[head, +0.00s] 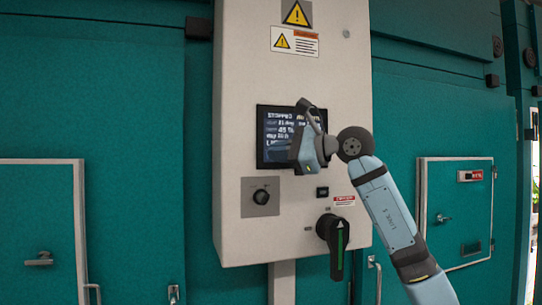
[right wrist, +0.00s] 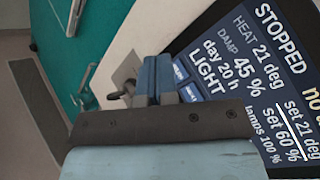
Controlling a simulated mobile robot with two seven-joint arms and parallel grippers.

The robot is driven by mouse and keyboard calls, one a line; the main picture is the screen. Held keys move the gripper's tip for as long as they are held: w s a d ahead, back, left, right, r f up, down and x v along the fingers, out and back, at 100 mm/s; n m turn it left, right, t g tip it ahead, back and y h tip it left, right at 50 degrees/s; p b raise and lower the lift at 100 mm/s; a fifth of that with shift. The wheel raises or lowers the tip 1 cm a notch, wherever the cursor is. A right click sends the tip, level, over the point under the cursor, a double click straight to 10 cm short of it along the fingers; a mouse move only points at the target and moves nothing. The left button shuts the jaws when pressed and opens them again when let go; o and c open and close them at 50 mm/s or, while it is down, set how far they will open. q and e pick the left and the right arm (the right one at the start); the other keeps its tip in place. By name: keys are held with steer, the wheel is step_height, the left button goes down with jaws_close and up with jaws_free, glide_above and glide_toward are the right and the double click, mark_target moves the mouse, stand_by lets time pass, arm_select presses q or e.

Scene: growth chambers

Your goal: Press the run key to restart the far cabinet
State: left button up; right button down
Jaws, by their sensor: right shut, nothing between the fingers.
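The control panel's dark screen (head: 275,122) is on a pale box on the teal cabinets. In the right wrist view the screen (right wrist: 275,75) reads STOPPED, HEAT 21 deg, DAMP 45 % set 60 %, day 20 h, LIGHT. Small blue keys (right wrist: 190,92) line its lower edge; their labels are too small to read, so I cannot tell which is the run key. My right gripper (head: 297,170) is shut and empty in front of the screen, its fingertips (right wrist: 155,75) close to the keys, hiding some. Contact cannot be told. My left gripper is not in view.
Below the screen are a round knob on a grey plate (head: 261,197), a small black switch (head: 322,192) and a large black rotary handle with a green stripe (head: 335,240). Warning labels (head: 295,40) are above. Chamber doors with handles flank the box (head: 40,230).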

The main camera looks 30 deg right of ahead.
steer(key=shift+w, duration=0.1)
stand_by(0.7)
steer(key=shift+w+d, duration=0.1)
steer(key=shift+w, duration=0.2)
steer(key=shift+w+d+p, duration=0.1)
steer(key=shift+w+p, duration=0.2)
stand_by(0.5)
steer(key=shift+s, duration=0.15)
stand_by(0.3)
steer(key=shift+s+a, duration=0.2)
steer(key=shift+s, duration=0.4)
steer(key=shift+b, duration=0.3)
steer(key=s, duration=0.2)
steer(key=s+a+b, duration=0.1)
steer(key=s, duration=0.1)
steer(key=shift+s+a, duration=0.1)
steer(key=shift+s, duration=0.3)
